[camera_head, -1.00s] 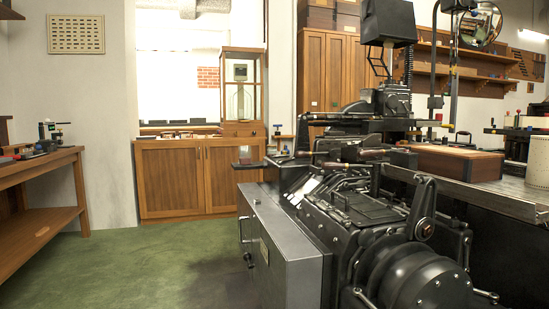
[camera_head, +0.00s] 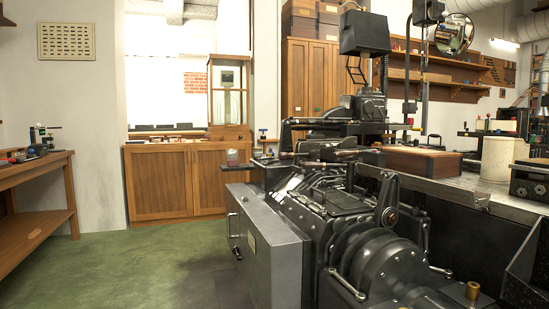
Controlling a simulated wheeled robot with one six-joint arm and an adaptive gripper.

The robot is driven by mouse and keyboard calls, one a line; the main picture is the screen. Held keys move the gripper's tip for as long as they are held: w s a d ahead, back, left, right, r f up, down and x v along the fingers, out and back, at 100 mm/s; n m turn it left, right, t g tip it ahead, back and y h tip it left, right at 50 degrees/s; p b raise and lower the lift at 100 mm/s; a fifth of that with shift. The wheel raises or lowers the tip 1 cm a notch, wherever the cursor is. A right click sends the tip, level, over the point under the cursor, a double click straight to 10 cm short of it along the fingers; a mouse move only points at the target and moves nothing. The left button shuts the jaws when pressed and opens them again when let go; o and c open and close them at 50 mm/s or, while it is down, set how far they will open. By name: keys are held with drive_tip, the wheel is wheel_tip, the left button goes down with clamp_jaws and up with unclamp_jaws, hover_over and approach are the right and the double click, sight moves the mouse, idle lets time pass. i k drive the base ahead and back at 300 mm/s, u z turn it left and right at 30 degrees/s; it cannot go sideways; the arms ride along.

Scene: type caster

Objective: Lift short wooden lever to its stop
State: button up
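The black type caster (camera_head: 340,220) fills the middle and right of the head view. A thin brownish handle (camera_head: 352,152) lies roughly level across its upper part. It may be the short wooden lever, but it is too small to tell, and so is its position relative to its stop. A black upright arm (camera_head: 388,200) with a round pivot stands at the near side of the machine. My gripper is not in view.
A grey metal box (camera_head: 270,250) projects from the machine's left side. Green floor (camera_head: 150,265) is free between it and the wooden workbench (camera_head: 40,190) at left. A wooden cabinet (camera_head: 185,180) stands behind. A brown box (camera_head: 420,160) and a pale cylinder (camera_head: 500,157) rest at right.

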sight(311, 153)
drive_tip(key=u, duration=0.3)
drive_tip(key=i, duration=0.25)
drive_tip(key=u, duration=1.05)
drive_tip(key=i, duration=1.35)
drive_tip(key=z, duration=0.85)
drive_tip(key=i, duration=0.5)
drive_tip(key=z, duration=0.6)
